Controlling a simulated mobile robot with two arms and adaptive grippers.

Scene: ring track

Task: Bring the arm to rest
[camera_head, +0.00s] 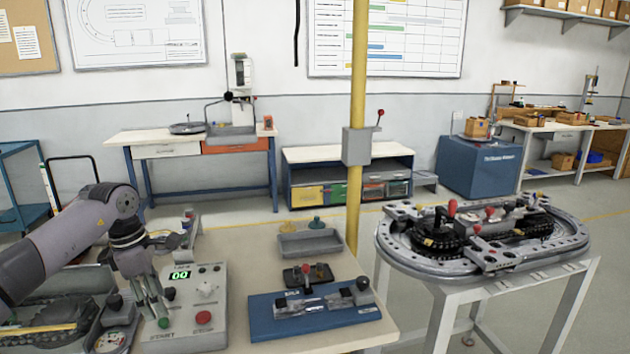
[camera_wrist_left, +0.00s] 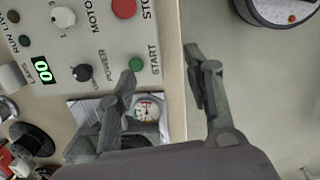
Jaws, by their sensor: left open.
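My left gripper (camera_head: 152,308) is open and empty, its fingers pointing down at the left edge of the grey control box (camera_head: 190,300). In the left wrist view the open fingers (camera_wrist_left: 163,75) straddle the box's edge. One fingertip is close to the green START button (camera_wrist_left: 136,64); I cannot tell whether it touches. The box also carries a red STOP button (camera_head: 203,317), a white knob (camera_head: 205,288) and a green display (camera_head: 180,275) reading 00. My right gripper is not in view.
A round gauge (camera_head: 110,341) sits left of the box. A blue fixture (camera_head: 314,310) and a grey tray (camera_head: 310,242) share the bench. The ring track (camera_head: 410,262) stands on its own table to the right. A yellow post (camera_head: 356,100) rises behind the bench.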

